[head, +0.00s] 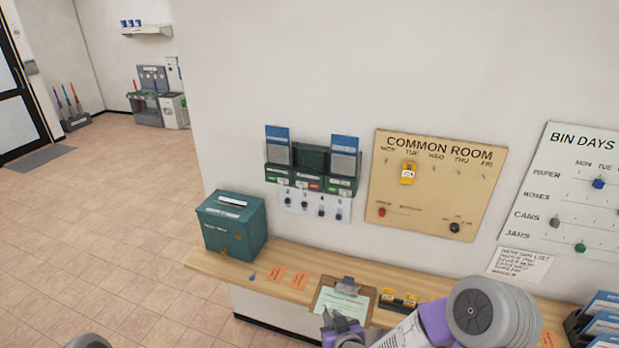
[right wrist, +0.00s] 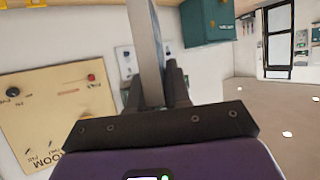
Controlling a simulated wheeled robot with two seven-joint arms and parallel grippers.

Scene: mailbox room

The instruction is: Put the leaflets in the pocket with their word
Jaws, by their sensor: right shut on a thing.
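A dark green rack (head: 312,187) with three pockets hangs on the wall. Its left pocket holds a blue-topped leaflet (head: 278,147) and its right pocket holds another blue-topped leaflet (head: 343,157). The middle pocket (head: 311,160) shows no leaflet. The pocket words are too small to read. My right gripper (head: 342,320) is low in front of the counter, below and a little right of the rack. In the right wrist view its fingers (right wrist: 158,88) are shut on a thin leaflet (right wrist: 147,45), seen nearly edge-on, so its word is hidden. My left gripper is not in view.
More blue leaflets (head: 606,322) stand in a dark holder at the lower right. The counter (head: 238,268) carries a green box (head: 234,225), orange slips (head: 287,279), a clipboard (head: 325,297) and a yellow-and-black item (head: 397,301). The common room board (head: 432,185) hangs right of the rack.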

